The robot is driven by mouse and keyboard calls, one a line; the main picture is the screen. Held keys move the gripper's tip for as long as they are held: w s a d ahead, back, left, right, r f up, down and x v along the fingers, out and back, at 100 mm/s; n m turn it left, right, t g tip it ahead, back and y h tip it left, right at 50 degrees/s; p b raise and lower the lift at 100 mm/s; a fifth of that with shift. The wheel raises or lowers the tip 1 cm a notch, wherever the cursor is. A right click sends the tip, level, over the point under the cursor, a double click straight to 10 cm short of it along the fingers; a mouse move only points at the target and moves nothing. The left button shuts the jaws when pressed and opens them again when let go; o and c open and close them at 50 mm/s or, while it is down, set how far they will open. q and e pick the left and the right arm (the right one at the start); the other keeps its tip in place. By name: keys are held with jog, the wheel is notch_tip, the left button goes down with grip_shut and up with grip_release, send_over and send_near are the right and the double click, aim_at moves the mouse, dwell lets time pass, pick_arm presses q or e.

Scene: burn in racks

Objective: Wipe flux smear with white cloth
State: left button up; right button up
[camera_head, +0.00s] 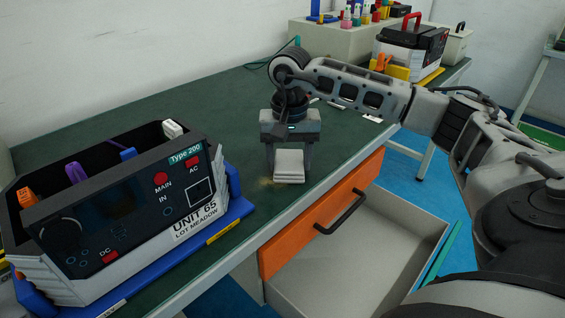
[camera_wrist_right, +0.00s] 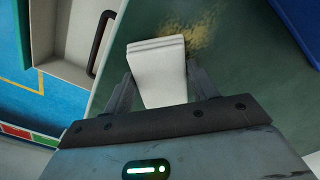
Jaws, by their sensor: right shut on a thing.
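The white cloth (camera_head: 290,165) is a folded stack held between the fingers of my right gripper (camera_head: 289,160), low over the green bench top. It also shows between the fingers in the right wrist view (camera_wrist_right: 160,72). The flux smear (camera_wrist_right: 192,35) is a yellowish-brown speckled patch on the green mat, right beside the cloth's far end. In the head view only a faint yellowish trace of the smear (camera_head: 266,182) shows left of the cloth. Whether the cloth touches the mat is hard to tell. My left gripper is not in view.
A power supply unit (camera_head: 130,210) labelled UNIT 65 sits on a blue tray at the left. Below the bench edge, an orange-fronted drawer (camera_head: 320,222) stands open. A toolbox (camera_head: 411,48) and a grey box (camera_head: 335,38) with bottles stand at the back.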

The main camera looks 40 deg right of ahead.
aim_at(290, 162)
dwell(0.3)
jog(key=shift+r+p, duration=2.35)
jog(key=shift+r, duration=0.7)
notch_tip(290, 162, up, 3)
jog(key=shift+f+p, duration=0.1)
jog(key=shift+p, duration=1.1)
